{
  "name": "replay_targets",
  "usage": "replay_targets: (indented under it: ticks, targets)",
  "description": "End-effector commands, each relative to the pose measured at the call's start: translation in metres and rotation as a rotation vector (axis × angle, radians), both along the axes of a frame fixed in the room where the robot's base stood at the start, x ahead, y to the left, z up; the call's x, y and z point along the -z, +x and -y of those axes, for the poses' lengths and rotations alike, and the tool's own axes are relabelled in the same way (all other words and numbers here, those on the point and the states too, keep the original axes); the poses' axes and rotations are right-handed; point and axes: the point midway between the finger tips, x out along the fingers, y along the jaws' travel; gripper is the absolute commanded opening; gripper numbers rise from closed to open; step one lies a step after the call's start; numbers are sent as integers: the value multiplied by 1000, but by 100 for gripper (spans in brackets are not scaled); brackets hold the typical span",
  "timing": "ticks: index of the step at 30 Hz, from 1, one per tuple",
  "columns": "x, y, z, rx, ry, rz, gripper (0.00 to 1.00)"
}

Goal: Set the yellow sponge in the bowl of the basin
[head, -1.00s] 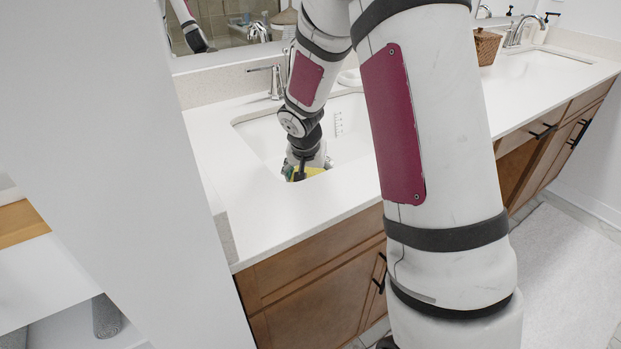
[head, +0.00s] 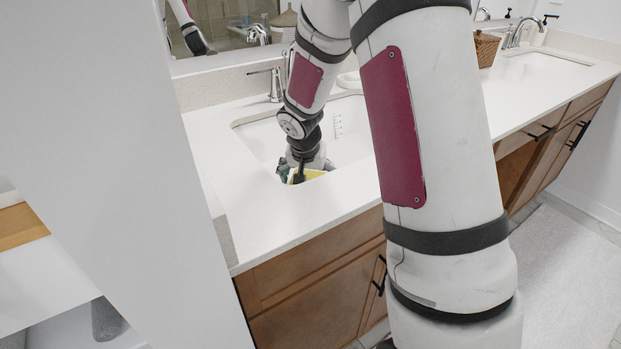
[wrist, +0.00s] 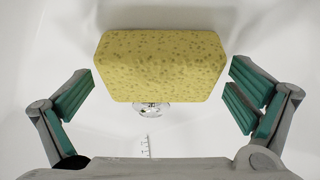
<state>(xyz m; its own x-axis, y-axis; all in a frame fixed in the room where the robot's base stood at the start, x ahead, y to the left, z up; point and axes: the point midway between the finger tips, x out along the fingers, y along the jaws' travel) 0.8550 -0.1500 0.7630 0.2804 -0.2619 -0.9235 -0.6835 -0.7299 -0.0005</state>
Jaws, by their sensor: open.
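The yellow sponge (wrist: 160,68) lies in the white bowl of the near basin (head: 258,139), in front of my gripper in the wrist view. A small yellow part of it (head: 316,173) shows in the head view, under the end of my arm. My gripper (wrist: 160,95) is open, with one green-padded finger on each side of the sponge. A gap shows between each finger and the sponge, so neither pad is pressed on it. In the head view my gripper is down inside the basin and mostly hidden by my wrist.
A chrome faucet (head: 275,83) stands behind the near basin. A second basin (head: 545,66) and a wicker basket (head: 487,48) are farther right on the white counter (head: 225,165). My arm covers the middle of the head view.

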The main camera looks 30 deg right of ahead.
Motion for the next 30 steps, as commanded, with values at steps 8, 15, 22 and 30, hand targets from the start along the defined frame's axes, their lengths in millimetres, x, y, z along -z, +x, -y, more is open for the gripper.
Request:
replay_targets:
  ticks: [8,15,22,30]
  targets:
    - [-55,-15,-15,-2,-1,6,100]
    - [-94,-27,-26,-1,0,4,100]
    - [-111,-35,-31,-4,-2,0,100]
    - [-167,-102,-51,-108,-31,-64,100]
